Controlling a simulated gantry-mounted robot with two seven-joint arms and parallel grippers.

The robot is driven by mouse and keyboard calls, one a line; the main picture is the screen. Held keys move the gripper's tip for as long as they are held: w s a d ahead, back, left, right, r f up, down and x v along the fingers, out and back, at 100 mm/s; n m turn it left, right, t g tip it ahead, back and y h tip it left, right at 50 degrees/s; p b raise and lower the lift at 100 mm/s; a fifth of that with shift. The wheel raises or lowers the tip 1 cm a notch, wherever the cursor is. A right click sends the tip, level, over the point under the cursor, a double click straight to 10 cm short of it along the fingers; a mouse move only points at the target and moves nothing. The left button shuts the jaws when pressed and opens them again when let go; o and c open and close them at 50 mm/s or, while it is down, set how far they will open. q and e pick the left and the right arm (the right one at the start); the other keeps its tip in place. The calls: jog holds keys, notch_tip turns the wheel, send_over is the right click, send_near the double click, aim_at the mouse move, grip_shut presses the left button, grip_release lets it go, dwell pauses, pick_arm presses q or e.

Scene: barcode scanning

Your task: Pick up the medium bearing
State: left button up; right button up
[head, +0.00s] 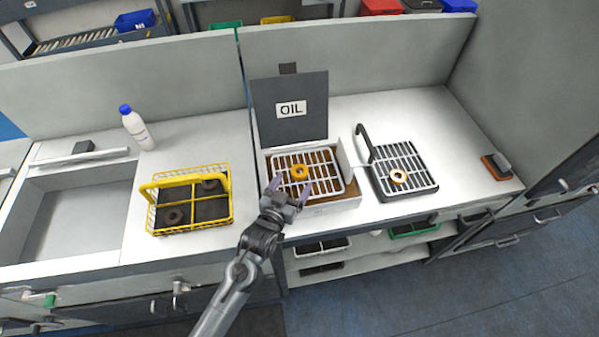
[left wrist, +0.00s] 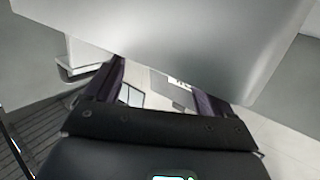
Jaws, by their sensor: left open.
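An orange-gold bearing (head: 299,172) lies on the white grate (head: 342,183) of the box marked OIL. A paler ring-shaped bearing (head: 399,176) lies on the dark-handled rack (head: 432,188) to the right. I cannot tell by size which is the medium one. My left gripper (head: 289,186) is open and empty, its fingers over the front of the oil box, near the orange-gold bearing. Its fingers also show in the left wrist view (left wrist: 160,78), where no bearing is visible. My right gripper is out of view.
The raised lid (head: 305,88) stands behind the grate. A white bottle (head: 137,127) with a blue cap stands behind the basket. A recessed sink (head: 75,215) is at the left. A large pale surface (left wrist: 190,35) blocks much of the left wrist view.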

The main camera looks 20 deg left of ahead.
aim_at(297, 175)
pick_arm(q)
jog(key=w, duration=0.4)
jog(key=shift+w+f, duration=0.1)
jog(key=shift+f, duration=0.25)
jog(key=c, duration=1.2)
jog(key=shift+r, duration=0.1)
